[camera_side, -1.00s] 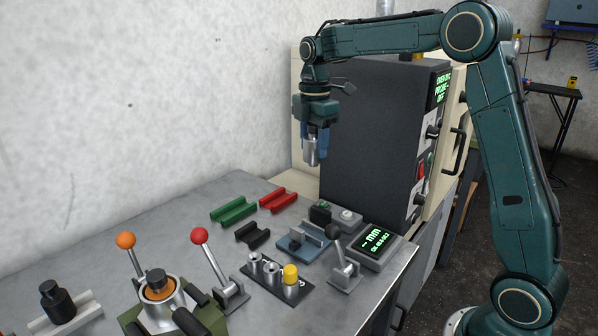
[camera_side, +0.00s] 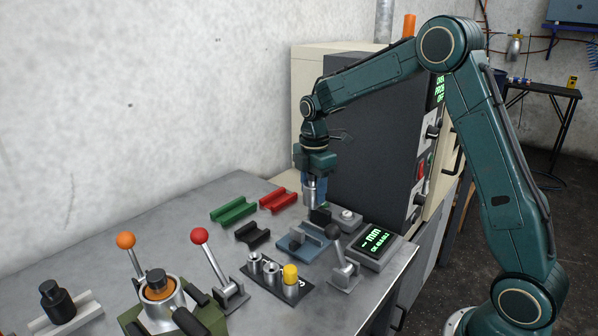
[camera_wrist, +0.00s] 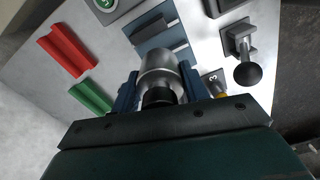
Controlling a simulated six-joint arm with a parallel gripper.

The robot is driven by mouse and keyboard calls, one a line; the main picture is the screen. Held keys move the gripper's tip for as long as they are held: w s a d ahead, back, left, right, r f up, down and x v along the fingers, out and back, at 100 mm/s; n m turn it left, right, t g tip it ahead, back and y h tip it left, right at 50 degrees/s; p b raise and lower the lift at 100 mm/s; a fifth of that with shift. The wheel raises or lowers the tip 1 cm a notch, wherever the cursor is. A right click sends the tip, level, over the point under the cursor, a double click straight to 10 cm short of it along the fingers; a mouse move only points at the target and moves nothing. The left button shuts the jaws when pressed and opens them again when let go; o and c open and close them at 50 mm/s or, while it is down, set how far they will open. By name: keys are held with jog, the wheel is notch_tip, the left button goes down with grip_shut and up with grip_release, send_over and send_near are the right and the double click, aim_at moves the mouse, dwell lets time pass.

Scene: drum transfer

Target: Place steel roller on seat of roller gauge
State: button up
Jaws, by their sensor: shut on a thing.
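The steel roller (camera_side: 312,190) is held upright between the fingers of my gripper (camera_side: 314,196), above the bench behind the blue block. In the wrist view the bright roller (camera_wrist: 164,70) shows between the blue fingers of my gripper (camera_wrist: 160,90), with a dark part at its near end. The roller gauge has a blue seat block (camera_side: 294,245) and a display box (camera_side: 372,249) with green digits to its right. The seat (camera_wrist: 160,45) shows just beyond the roller in the wrist view, partly covered by it. No roller is visible on the seat.
Green (camera_side: 233,210), red (camera_side: 279,201) and black (camera_side: 252,236) cradles lie to the left. A black-knobbed lever (camera_side: 345,268) and a numbered rack (camera_side: 272,284) with a yellow-capped piece stand in front. A dark cabinet (camera_side: 375,140) rises behind, and a button box (camera_side: 346,219) sits nearby.

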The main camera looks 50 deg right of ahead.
aim_at(312, 201)
jog(key=shift+f, duration=1.9)
jog(key=shift+f, duration=0.15)
jog(key=shift+f, duration=2)
jog(key=o, duration=1.4)
jog(key=shift+f, duration=0.15)
jog(key=shift+c, duration=0.2)
notch_tip(312, 201, up, 12)
jog(key=shift+r, duration=0.15)
